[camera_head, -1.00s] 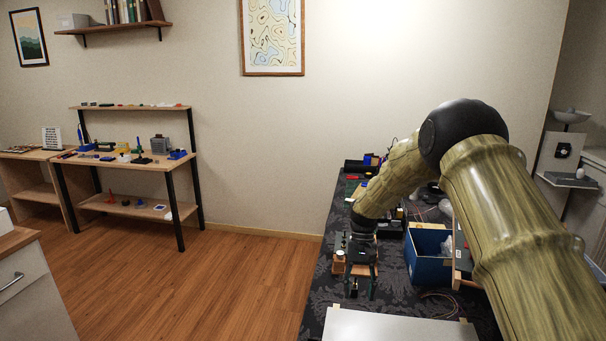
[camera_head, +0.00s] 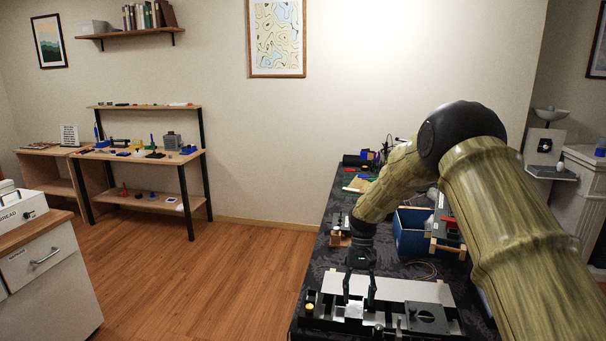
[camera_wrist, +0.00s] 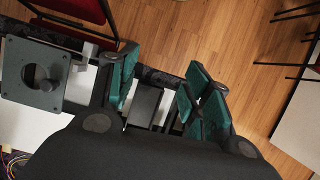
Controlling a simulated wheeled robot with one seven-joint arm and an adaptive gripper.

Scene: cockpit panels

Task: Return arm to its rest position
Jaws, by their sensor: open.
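My gripper (camera_head: 359,287) hangs down from my bent arm over the near part of the dark patterned table (camera_head: 314,268). Its dark green fingers stand apart with nothing between them. The fingers also show in the wrist view (camera_wrist: 155,95). Below and around them is a panel assembly (camera_head: 400,291) with a pale plate and dark parts. I cannot tell whether the fingertips touch it.
A dark square plate with a round hole (camera_head: 427,318) lies right of the gripper. A blue bin (camera_head: 411,232) stands behind. A wooden shelf unit (camera_head: 150,155) is at the left, a white cabinet (camera_head: 48,265) at the near left. The wood floor (camera_head: 225,280) between is clear.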

